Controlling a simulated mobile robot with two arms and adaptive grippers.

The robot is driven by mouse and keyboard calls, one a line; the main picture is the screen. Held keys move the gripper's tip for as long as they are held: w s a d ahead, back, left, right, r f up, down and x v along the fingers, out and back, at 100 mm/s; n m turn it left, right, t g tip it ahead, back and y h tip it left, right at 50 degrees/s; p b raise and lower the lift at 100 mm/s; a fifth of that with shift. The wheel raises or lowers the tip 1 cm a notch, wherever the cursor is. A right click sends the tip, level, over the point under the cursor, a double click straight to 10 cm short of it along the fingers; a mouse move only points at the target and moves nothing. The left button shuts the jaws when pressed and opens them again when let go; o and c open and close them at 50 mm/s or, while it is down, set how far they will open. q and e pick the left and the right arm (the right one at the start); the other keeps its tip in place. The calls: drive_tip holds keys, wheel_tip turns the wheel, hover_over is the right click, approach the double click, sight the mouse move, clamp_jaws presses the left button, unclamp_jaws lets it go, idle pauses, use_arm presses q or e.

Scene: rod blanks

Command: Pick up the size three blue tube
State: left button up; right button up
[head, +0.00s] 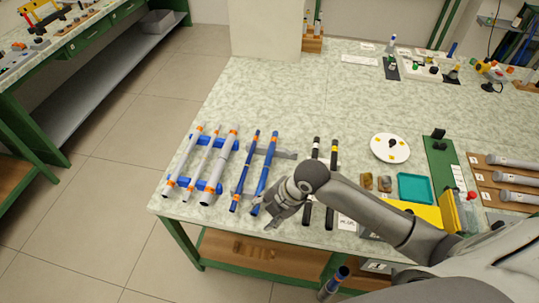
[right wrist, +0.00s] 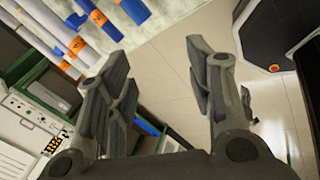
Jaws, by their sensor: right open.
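Two blue tubes with orange bands lie side by side on the table in the head view, a thinner left one (head: 243,175) and a thicker right one (head: 266,166). I cannot read a size on either. My right gripper (head: 277,213) is at the near end of the thicker blue tube, partly hidden by its own arm. In the right wrist view my right gripper (right wrist: 157,58) is open, with nothing between its fingers. Blue tube ends (right wrist: 108,25) show at the upper left there, away from the fingers. My left gripper is not in view.
White tubes (head: 220,165) with orange bands lie on blue supports to the left. Two black rods (head: 311,182) lie to the right. A white plate (head: 390,147), teal tray (head: 414,188) and green board (head: 440,165) stand farther right.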

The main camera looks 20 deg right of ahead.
drive_tip(key=w+d+r+n, duration=0.1)
drive_tip(key=w+d+n, duration=0.4)
drive_tip(key=w, duration=0.1)
drive_tip(key=p+x, duration=0.2)
drive_tip(key=x, duration=0.4)
drive_tip(key=shift+a, duration=0.2)
drive_tip(key=shift+p+x, duration=0.5)
drive_tip(key=shift+x, duration=1.55)
drive_tip(key=shift+d, duration=0.1)
drive_tip(key=shift+s, duration=0.1)
drive_tip(key=c, duration=0.9)
